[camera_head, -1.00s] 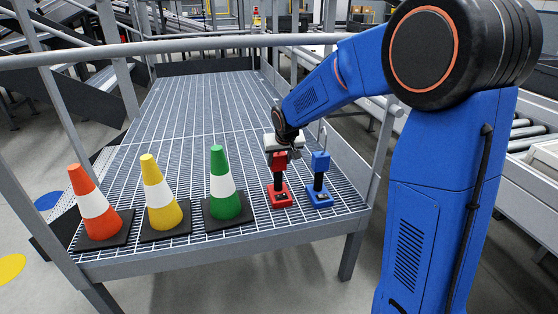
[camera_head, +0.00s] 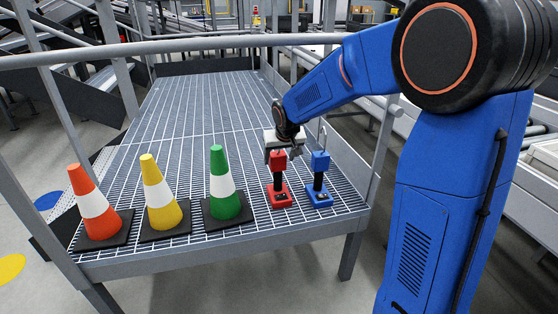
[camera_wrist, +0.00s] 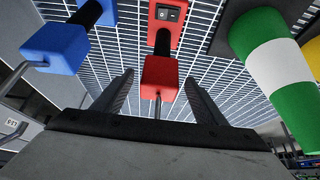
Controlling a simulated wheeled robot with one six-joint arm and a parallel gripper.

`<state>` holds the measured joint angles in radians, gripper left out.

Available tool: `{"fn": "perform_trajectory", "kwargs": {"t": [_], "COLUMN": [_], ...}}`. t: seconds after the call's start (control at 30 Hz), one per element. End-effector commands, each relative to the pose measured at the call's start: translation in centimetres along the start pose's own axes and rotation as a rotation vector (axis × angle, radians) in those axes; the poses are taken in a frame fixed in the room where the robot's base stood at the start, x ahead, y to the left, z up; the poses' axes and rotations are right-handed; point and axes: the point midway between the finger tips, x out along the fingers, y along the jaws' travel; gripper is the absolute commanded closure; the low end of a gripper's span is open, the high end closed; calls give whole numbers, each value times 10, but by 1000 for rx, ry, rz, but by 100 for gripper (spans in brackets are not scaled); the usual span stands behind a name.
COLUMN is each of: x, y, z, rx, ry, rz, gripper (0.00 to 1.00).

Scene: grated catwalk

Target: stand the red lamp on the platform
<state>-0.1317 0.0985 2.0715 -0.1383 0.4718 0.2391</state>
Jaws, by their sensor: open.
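The red lamp (camera_head: 279,189) stands upright on the grated platform (camera_head: 205,95), near its front right corner. It has a red base with a switch, a dark stem and a red head. In the wrist view the red lamp's head (camera_wrist: 160,77) lies between the two dark fingers of my gripper (camera_wrist: 158,90), with a gap on each side. My gripper (camera_head: 281,152) is open at the lamp's head in the head view. I cannot tell how far the fingertips reach past the head.
A similar blue lamp (camera_head: 319,178) stands close on the right of the red one. A green-and-white cone (camera_head: 222,184) stands on the left, then a yellow cone (camera_head: 159,196) and an orange cone (camera_head: 92,205). The platform behind is clear. Railings (camera_head: 170,47) surround it.

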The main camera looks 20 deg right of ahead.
Motion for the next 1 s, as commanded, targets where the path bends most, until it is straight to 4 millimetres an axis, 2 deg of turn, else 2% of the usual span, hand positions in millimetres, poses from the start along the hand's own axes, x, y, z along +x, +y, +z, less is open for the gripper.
{"fn": "perform_trajectory", "kwargs": {"t": [0.3, 0.43, 0.6, 0.83, 0.93, 1.0], "x": [-61, -81, -97, -104, -112, -124], "y": [0, 0, 0, 1, 5, 10], "z": [-1, -1, 0, 1, 10, 22], "rx": [0, 1, 1, 1, 1, 2], "ry": [3, 2, 0, 0, -2, -5], "rz": [0, 0, 0, 0, 2, 3], "gripper": [35, 35, 35, 35, 35, 35]}}
